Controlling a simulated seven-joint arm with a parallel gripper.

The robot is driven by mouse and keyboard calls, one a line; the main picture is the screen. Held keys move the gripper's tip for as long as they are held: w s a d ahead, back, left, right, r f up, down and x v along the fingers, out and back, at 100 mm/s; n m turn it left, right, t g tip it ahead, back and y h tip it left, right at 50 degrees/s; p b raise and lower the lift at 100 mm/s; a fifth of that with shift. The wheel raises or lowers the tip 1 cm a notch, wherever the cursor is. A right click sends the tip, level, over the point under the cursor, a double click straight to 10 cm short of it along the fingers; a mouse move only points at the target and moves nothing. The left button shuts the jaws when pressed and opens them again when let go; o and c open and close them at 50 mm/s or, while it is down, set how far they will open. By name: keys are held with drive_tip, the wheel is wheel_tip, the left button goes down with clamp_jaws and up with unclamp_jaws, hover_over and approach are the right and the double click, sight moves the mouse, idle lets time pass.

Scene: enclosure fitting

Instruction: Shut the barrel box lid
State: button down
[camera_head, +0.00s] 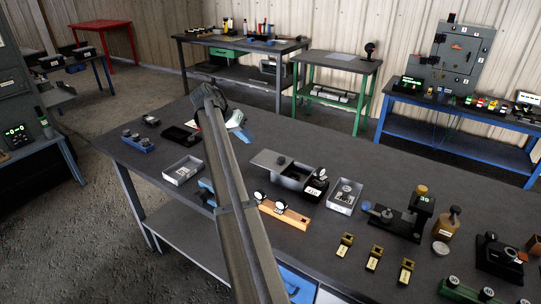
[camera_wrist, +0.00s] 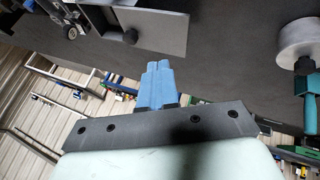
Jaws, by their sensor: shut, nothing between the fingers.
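The barrel box (camera_head: 296,177) is a grey box in the middle of the bench, with its dark inside partly uncovered.
An orange block with dials (camera_head: 285,213) lies in front. Clear trays (camera_head: 345,196) (camera_head: 183,170) sit to either side. A pale round piece (camera_wrist: 302,50) shows in the wrist view. The bench behind the box is clear.

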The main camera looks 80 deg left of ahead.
approach(277, 161)
drive_tip(key=a+f, duration=0.1)
drive_tip(key=f, duration=0.1)
drive_tip(key=a+f, duration=0.1)
drive_tip(key=f, duration=0.1)
drive_tip(key=shift+a+f, duration=0.15)
drive_tip(key=shift+a, duration=0.05)
drive_tip(key=shift+w+d+f, duration=0.1)
drive_tip(key=shift+w+d, duration=0.45)
drive_tip(key=shift+w, duration=0.4)
drive_tip(key=shift+w+d, duration=0.4)
drive_tip(key=shift+w, duration=0.4)
